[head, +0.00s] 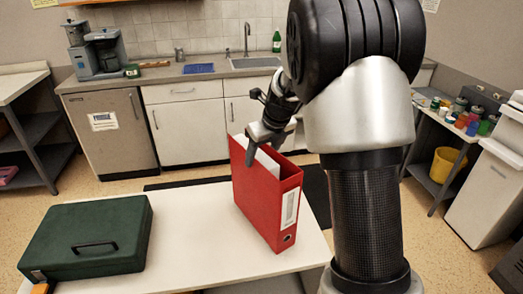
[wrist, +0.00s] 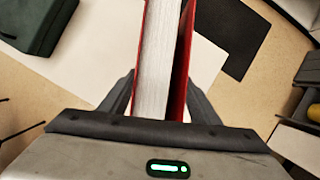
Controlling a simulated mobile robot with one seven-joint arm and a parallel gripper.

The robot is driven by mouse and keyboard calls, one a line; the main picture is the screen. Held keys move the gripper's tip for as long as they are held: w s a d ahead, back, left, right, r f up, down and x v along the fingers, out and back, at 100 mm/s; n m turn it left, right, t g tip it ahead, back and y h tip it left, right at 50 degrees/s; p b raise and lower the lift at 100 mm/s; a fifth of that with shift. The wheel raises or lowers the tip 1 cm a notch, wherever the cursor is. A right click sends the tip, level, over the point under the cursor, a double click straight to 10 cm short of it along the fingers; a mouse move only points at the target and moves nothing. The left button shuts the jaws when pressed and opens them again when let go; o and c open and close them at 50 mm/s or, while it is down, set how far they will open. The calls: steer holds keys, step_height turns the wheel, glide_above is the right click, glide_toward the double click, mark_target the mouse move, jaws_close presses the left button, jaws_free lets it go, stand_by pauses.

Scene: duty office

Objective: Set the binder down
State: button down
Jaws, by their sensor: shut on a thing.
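The red binder (head: 262,205) stands upright at the right part of the white table (head: 178,222) in the head view, its labelled spine facing the front right. White paper shows inside its open top. My gripper (head: 265,140) is at the binder's top edge and is shut on it. In the wrist view the binder (wrist: 181,60) lies between the two fingers of my gripper (wrist: 158,95), with the paper block beside its red cover. Whether the binder's bottom touches the table or is slightly above it, I cannot tell.
A dark green case (head: 88,238) lies on the left of the table. The tabletop between case and binder is clear. Behind is a counter (head: 215,80) with a coffee machine (head: 98,50) and sink. A shelf with jars (head: 465,117) stands at the right.

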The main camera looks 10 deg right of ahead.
steer(key=shift+w+r, duration=0.1)
steer(key=shift+r, duration=0.05)
steer(key=c, duration=0.6)
jaws_free()
steer(key=shift+c, duration=0.2)
